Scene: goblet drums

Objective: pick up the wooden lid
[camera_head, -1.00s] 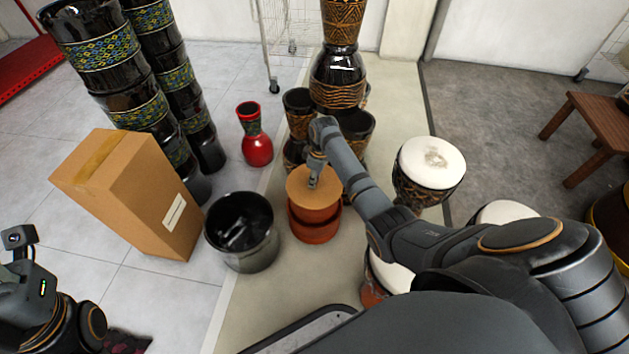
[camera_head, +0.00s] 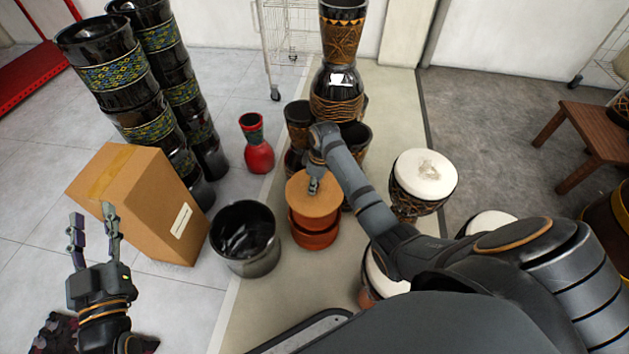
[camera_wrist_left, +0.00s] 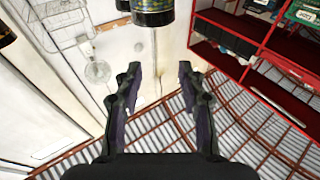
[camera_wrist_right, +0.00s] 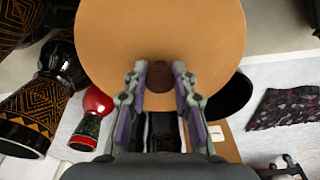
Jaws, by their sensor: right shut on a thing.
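The wooden lid (camera_head: 313,198) is a flat, round, light-brown disc over a reddish-brown pot (camera_head: 313,237) in the head view. I cannot tell whether it rests on the pot's rim or is slightly clear of it. My right gripper (camera_head: 313,187) points down at the lid's centre. In the right wrist view the lid (camera_wrist_right: 165,30) fills the upper middle, and the right gripper (camera_wrist_right: 160,95) is shut on its dark brown knob (camera_wrist_right: 160,77). My left gripper (camera_head: 93,222) is raised at the lower left, open and empty; its spread fingers show in the left wrist view (camera_wrist_left: 160,85).
A black open drum (camera_head: 245,238) stands just left of the pot, with a cardboard box (camera_head: 140,200) beyond. A red goblet drum (camera_head: 257,150), stacked dark drums (camera_head: 338,85) and a white-topped drum (camera_head: 424,178) surround the pot. Some floor (camera_head: 170,300) is bare at lower left.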

